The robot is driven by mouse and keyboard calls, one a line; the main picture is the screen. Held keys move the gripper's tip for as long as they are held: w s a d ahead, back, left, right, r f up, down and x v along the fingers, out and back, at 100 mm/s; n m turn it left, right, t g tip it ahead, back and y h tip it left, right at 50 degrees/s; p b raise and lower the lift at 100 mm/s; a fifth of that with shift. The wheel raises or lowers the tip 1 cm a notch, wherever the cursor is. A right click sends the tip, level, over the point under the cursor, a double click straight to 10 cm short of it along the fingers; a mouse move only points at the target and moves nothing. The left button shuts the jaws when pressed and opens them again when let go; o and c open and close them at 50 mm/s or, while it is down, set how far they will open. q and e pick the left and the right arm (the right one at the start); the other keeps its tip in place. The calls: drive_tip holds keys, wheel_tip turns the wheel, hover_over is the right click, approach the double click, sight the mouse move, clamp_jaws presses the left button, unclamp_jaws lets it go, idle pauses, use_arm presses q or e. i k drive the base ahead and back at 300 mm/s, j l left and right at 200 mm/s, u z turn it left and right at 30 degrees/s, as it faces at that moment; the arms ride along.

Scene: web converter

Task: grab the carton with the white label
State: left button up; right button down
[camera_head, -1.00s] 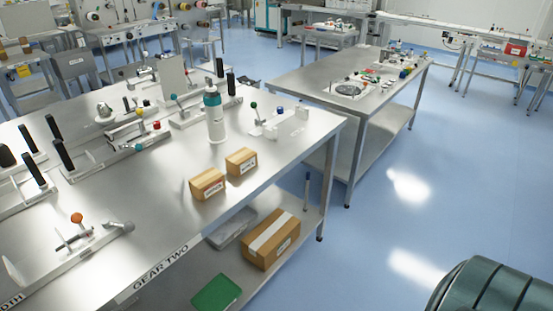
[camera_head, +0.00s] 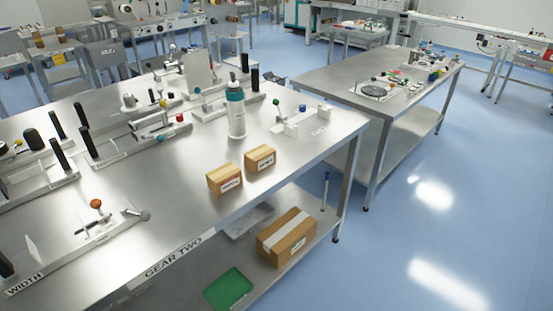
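Two small brown cartons stand side by side near the front edge of the steel table. The nearer carton (camera_head: 224,178) has a white label with reddish print on its front face. The farther carton (camera_head: 260,158) also has a white label, with dark print. A larger brown carton (camera_head: 287,236) with a pale tape strip and a small white label lies on the lower shelf. The print is too small to read. Neither of my grippers shows in the view.
The steel table (camera_head: 170,215) holds a white and teal bottle (camera_head: 236,110) behind the cartons and several metal fixtures. A green tray (camera_head: 228,289) and a grey tray lie on the lower shelf. Blue floor (camera_head: 400,250) is clear at the right. A second table (camera_head: 330,75) stands behind.

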sight(257, 160)
drive_tip(key=i+l, duration=0.15)
drive_tip(key=l, duration=0.25)
drive_tip(key=i+l+u, duration=0.15)
drive_tip(key=l, duration=0.2)
drive_tip(key=i+l, duration=0.1)
drive_tip(key=l, duration=0.3)
drive_tip(key=i+l+u, duration=0.1)
drive_tip(key=l, duration=0.3)
